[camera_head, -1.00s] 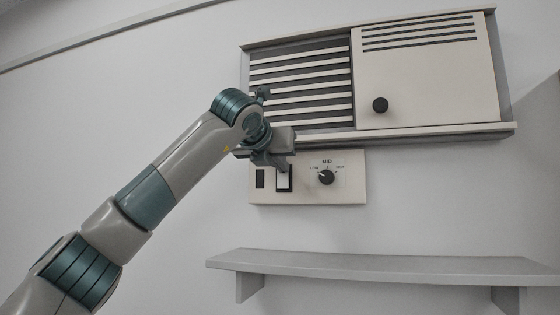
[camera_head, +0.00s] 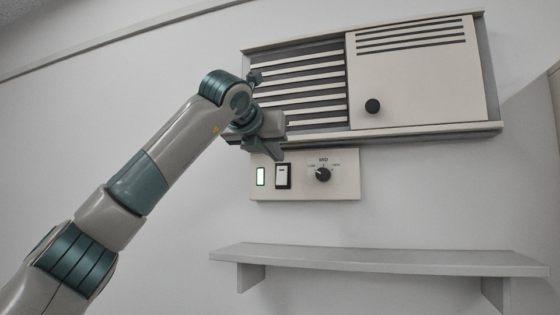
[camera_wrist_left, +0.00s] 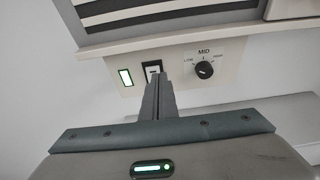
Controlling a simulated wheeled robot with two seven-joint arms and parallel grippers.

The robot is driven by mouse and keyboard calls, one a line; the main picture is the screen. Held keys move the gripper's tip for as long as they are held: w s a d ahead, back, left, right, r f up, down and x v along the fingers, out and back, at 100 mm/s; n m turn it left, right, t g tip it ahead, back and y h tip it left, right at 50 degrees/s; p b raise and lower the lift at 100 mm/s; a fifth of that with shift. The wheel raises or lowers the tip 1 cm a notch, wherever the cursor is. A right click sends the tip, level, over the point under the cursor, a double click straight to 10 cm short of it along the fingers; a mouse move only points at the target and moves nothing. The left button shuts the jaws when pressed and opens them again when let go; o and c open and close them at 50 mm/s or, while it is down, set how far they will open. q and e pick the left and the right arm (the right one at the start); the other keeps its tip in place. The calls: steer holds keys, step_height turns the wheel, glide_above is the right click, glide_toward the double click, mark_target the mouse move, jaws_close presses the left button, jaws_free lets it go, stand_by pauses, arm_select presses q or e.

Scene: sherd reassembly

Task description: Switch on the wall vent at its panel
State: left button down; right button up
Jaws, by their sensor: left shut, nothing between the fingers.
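The wall vent (camera_head: 300,88) has dark slots on its left and a pale cover with a black knob on its right. Its control panel (camera_head: 342,188) is below. The panel carries a lit green-white indicator (camera_head: 260,176), a white rocker switch (camera_head: 283,177) in a black frame, and a black dial (camera_head: 323,174) pointing near MID. My left gripper (camera_head: 277,154) is shut and empty, just above the rocker. In the left wrist view the fingers (camera_wrist_left: 157,88) cover the lower part of the rocker (camera_wrist_left: 152,68); the indicator (camera_wrist_left: 126,77) is lit there too. I cannot tell whether they touch.
A grey wall shelf (camera_head: 380,260) runs below the panel. The vent's lower ledge (camera_head: 400,133) juts out just above the panel. The wall between panel and shelf is clear.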

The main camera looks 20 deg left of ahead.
arm_select(q)
steer(key=r+b+v, duration=0.1)
steer(key=b+v, duration=0.2)
steer(key=v, duration=0.5)
steer(key=shift+w+a+r, duration=0.15)
steer(key=shift+w+a, duration=0.05)
steer(key=shift+a, duration=0.1)
steer(key=shift+s, duration=0.1)
